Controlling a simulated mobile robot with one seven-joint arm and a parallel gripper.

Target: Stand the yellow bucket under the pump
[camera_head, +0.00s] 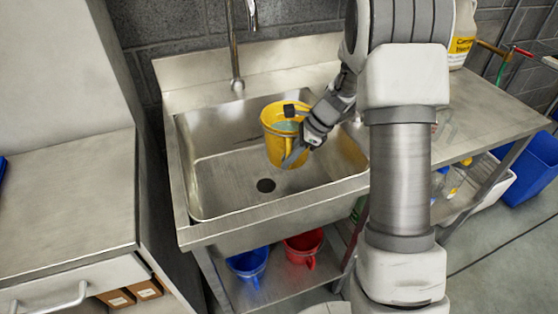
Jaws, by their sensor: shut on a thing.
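The yellow bucket (275,147) is upright in or over the metal sink basin (218,182), near its middle. Its inside looks greenish, possibly liquid. My gripper (296,148) is shut on the bucket at its right side. I cannot tell whether the bucket's base touches the sink floor. No pump is clearly identifiable; a jug with a yellow label (463,40) stands at the back right of the counter, its top cut off by the frame and partly behind my arm.
A tap (236,60) rises behind the sink. A blue bucket (248,264) and a red bucket (304,248) stand on the shelf below. A metal cabinet (65,200) is at left. Bare counter (490,105) lies right of my arm; a blue bin (535,165) is beyond.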

